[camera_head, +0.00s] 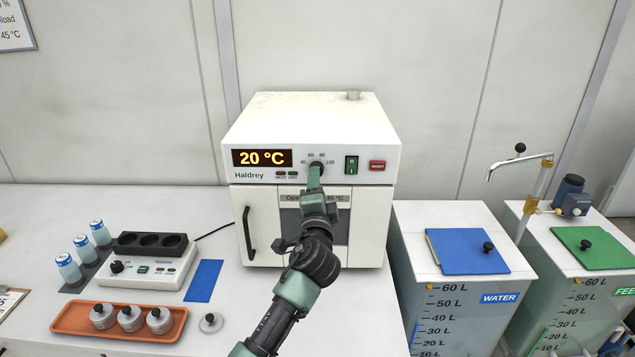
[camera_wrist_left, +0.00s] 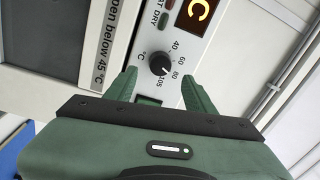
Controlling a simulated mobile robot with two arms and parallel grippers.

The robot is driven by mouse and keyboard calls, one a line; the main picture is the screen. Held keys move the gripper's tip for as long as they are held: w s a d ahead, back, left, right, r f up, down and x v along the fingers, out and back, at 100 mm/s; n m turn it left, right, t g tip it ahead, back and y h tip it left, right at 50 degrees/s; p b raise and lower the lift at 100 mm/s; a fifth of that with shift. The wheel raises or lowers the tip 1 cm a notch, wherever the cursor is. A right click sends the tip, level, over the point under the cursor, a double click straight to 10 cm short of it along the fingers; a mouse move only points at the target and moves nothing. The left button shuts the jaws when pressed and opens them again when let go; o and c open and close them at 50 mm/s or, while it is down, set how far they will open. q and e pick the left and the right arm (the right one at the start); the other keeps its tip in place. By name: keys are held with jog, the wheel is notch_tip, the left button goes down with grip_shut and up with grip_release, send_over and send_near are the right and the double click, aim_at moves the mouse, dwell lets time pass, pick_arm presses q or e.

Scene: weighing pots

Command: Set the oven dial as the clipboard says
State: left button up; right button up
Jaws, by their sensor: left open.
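The oven (camera_head: 355,210) is a white box on the bench with its door shut; its amber display (camera_head: 262,158) reads 20 °C. The black oven dial (camera_wrist_left: 160,64), with marks for 40, 60, 80 and 105, shows in the left wrist view; I cannot tell its exact setting. In the head view the dial (camera_head: 317,164) is partly covered. My left gripper (camera_wrist_left: 158,76) is open, its fingertips on either side of the dial, with no clear contact. The clipboard (camera_head: 10,301) is cut off at the left edge, its writing too small to read. My right gripper is not in view.
A green switch (camera_head: 351,165) and red reset button (camera_head: 377,165) sit right of the dial. An orange tray (camera_head: 65,318) with lidded pots, a small heater device (camera_head: 150,268) and a blue mat (camera_head: 203,281) are left.

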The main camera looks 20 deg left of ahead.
pick_arm(q)
jog(key=v, duration=0.3)
